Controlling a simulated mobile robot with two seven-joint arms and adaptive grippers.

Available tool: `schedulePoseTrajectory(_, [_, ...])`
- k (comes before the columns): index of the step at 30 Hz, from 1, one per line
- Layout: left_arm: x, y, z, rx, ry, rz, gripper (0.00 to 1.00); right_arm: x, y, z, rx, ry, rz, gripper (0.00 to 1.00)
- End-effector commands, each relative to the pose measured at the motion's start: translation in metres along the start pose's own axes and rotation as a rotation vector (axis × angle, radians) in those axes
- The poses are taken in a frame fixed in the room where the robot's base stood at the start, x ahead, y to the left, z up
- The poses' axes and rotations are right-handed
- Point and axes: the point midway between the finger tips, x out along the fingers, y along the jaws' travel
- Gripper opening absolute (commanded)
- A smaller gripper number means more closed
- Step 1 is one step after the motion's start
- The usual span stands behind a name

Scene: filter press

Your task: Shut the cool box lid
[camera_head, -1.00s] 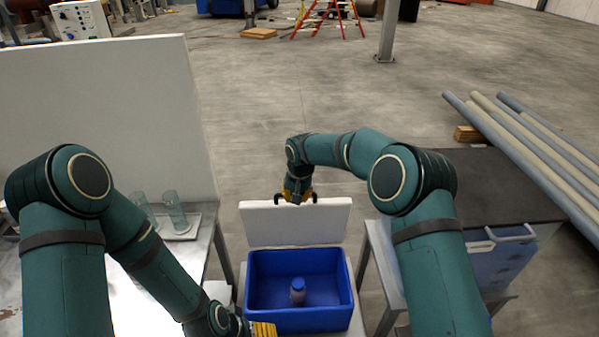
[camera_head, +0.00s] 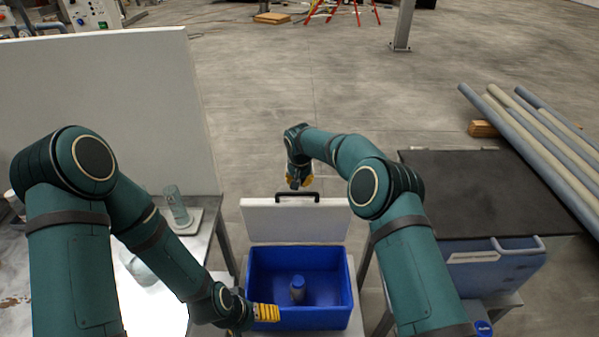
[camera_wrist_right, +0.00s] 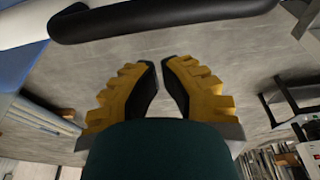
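The blue cool box (camera_head: 262,320) stands open at the lower middle of the head view. Its white lid (camera_head: 296,222) stands upright at the far side. A black handle (camera_head: 312,196) runs along the lid's top edge; it also shows in the right wrist view (camera_wrist_right: 165,18). A blue-capped bottle (camera_head: 297,289) stands inside the box. My right gripper (camera_head: 298,183) is just above and behind the handle. In the right wrist view its yellow fingers (camera_wrist_right: 160,70) have a narrow, empty gap, short of the handle. My left gripper (camera_head: 268,313) is by the box's near left corner; its finger gap is unclear.
A steel table (camera_head: 205,262) with a tall white panel (camera_head: 110,110) and a glass (camera_head: 175,205) is at left. A dark-topped table (camera_head: 480,185) with a blue container (camera_head: 500,268) is at right. Pipes (camera_head: 540,140) lie beyond. Floor behind the lid is clear.

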Motion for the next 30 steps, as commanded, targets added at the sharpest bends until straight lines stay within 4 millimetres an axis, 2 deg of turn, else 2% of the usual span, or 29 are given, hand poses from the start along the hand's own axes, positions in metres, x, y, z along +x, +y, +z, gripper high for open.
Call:
schedulePoseTrajectory(3, [-0.001,0.001,0.0,0.0,0.0,0.0,0.83,0.014,0.0,0.001,0.0,0.0,0.0,0.0])
schedulePoseTrajectory(18, [-0.008,0.003,-0.001,0.0,0.0,0.002,0.83,-0.011,0.0,0.028,-0.001,0.001,0.0,0.0])
schedulePoseTrajectory(30, [-0.008,0.003,-0.001,0.0,0.0,0.002,0.83,-0.012,0.0,0.031,0.0,0.0,0.0,0.0])
